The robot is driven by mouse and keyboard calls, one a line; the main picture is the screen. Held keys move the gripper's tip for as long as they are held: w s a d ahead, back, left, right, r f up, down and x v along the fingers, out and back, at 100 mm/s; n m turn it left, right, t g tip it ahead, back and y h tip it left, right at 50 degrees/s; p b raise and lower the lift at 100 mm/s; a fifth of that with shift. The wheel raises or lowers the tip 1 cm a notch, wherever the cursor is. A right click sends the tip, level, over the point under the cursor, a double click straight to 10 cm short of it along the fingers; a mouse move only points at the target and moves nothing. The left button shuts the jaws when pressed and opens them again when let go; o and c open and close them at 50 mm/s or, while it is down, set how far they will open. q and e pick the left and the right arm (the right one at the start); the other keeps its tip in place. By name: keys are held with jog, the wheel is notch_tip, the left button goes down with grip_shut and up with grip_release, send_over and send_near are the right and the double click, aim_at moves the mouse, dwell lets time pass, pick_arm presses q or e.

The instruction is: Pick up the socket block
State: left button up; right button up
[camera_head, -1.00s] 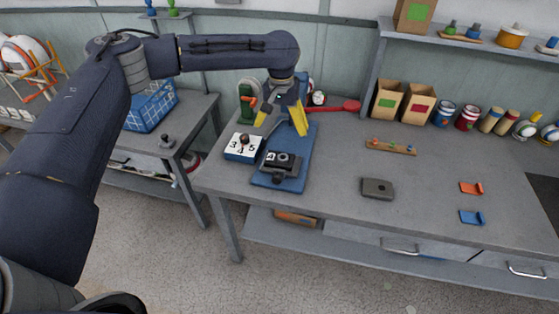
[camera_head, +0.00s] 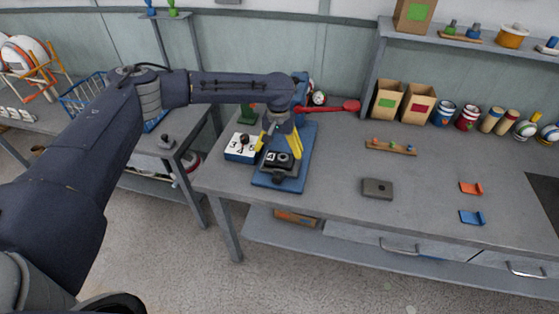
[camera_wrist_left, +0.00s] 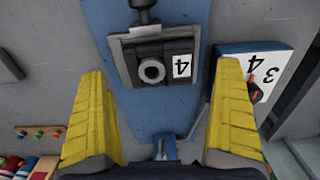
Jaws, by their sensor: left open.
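The socket block (camera_head: 280,160) is a dark grey block with a round ring and a white "4" label. It sits on the blue base of the press (camera_head: 271,180). In the left wrist view the socket block (camera_wrist_left: 152,64) is upper centre, beyond the fingertips. My left gripper (camera_head: 279,147) points down over the block with its yellow fingers open. In the left wrist view my left gripper (camera_wrist_left: 160,100) is empty, its fingers apart on either side of the blue base. Whether a finger touches anything I cannot tell. My right gripper is not in view.
A white-topped number block (camera_head: 242,148) stands close left of the press base. The press's red lever (camera_head: 345,106) reaches right behind it. A grey plate (camera_head: 377,188) and a wooden peg strip (camera_head: 390,147) lie to the right. The table between is clear.

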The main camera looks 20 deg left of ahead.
aim_at(279, 159)
pick_arm(q)
jog(key=shift+f, duration=2.8)
jog(key=c, duration=1)
jog(key=shift+r, duration=0.1)
